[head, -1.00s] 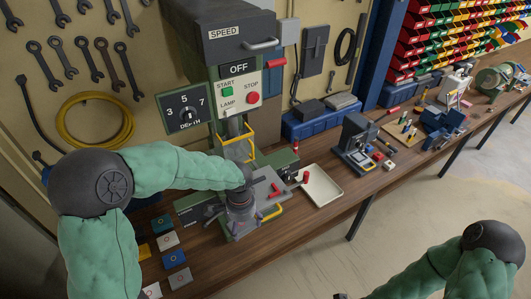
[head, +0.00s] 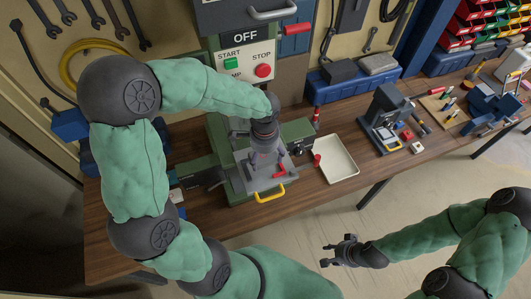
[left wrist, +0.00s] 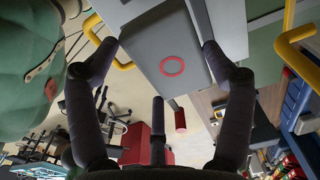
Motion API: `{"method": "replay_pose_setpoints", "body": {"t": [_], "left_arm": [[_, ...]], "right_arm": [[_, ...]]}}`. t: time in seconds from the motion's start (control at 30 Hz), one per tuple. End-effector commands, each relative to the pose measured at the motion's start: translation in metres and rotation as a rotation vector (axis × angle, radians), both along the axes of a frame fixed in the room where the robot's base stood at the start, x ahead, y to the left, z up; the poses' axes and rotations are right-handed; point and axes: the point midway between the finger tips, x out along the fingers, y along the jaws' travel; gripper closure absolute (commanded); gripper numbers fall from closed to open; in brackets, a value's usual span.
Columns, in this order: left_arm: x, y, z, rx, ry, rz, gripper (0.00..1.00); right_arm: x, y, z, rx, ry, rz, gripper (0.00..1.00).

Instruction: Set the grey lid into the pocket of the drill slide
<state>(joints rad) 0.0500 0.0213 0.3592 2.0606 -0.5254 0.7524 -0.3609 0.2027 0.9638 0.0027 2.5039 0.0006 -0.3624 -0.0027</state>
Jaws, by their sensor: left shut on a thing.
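The grey lid (left wrist: 165,65), a flat block with a red ring on its face, sits between the fingers of my left gripper (left wrist: 158,48) in the left wrist view. My left gripper (head: 264,160) is shut on it and points down over the drill slide (head: 249,184). The slide is a grey plate with a yellow handle (head: 270,194) and red clamp levers (head: 280,171). In the head view the gripper hides the lid and the pocket, so I cannot tell whether the lid touches the slide. My right gripper (head: 327,254) is open and empty over the floor.
The drill press panel (head: 247,62) stands behind the slide and reads OFF. A white tray (head: 338,166) lies right of the slide, and a small dark machine (head: 388,117) stands further right. Bare wooden bench top (head: 185,142) shows behind my left arm.

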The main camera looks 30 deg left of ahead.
Motion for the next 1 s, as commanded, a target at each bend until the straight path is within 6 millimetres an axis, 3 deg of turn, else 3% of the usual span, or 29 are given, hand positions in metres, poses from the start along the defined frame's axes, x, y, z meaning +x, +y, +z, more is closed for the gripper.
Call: {"method": "replay_pose_setpoints", "body": {"t": [0.6,1.0], "left_arm": [[0.0,0.0,-0.05,-0.001,0.001,0.001,0.51],[0.0,0.0,-0.056,0.0,0.0,0.001,0.51]], "right_arm": [[0.001,0.0,-0.04,0.0,-0.001,0.0,0.6],[0.001,0.0,-0.045,0.0,-0.001,0.0,0.6]]}}
